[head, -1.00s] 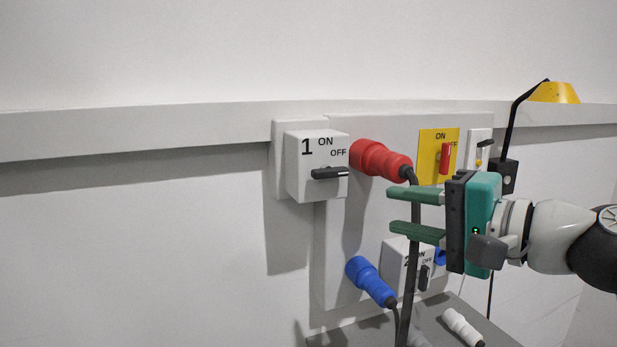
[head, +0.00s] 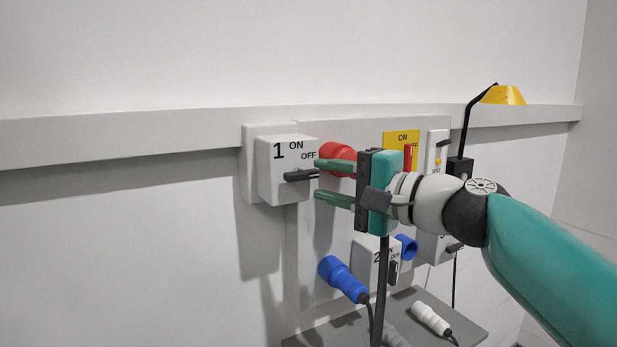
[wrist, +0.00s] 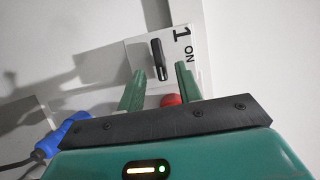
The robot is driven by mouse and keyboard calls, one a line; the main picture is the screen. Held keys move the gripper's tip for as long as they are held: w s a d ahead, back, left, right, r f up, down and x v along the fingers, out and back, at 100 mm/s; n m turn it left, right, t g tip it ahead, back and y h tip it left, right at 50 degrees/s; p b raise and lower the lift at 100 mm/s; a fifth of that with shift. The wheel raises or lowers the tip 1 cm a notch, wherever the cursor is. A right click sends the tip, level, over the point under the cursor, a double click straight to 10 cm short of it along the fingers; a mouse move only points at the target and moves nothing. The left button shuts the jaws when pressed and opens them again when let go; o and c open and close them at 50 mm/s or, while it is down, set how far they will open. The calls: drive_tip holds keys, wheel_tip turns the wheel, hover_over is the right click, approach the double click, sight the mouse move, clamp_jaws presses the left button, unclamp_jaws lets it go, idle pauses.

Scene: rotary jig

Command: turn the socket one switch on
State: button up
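The socket one box (head: 268,170) is a white wall box marked 1, ON and OFF, left of centre in the head view. Its dark switch handle (head: 301,175) lies horizontal, pointing right toward the side of OFF. In the wrist view the handle (wrist: 159,60) shows ahead, just beyond my fingertips and between their lines. My gripper (head: 318,180) is open, its green fingers one above the other, with the tips close to the handle's right end. In the wrist view my gripper (wrist: 158,72) holds nothing. I cannot tell whether a finger touches the handle.
A red plug (head: 337,152) sits right of box one, partly hidden behind my gripper. A blue plug (head: 342,279), socket box two (head: 366,258) and a yellow switch plate (head: 397,140) are nearby. A grey shelf (head: 455,318) with a white plug (head: 431,318) is below.

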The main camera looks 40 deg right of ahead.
sight(307, 176)
drive_tip(key=shift+w+a, duration=0.15)
drive_tip(key=shift+w, duration=0.85)
drive_tip(key=shift+w+a, duration=0.15)
drive_tip(key=shift+w, duration=0.8)
clamp_jaws()
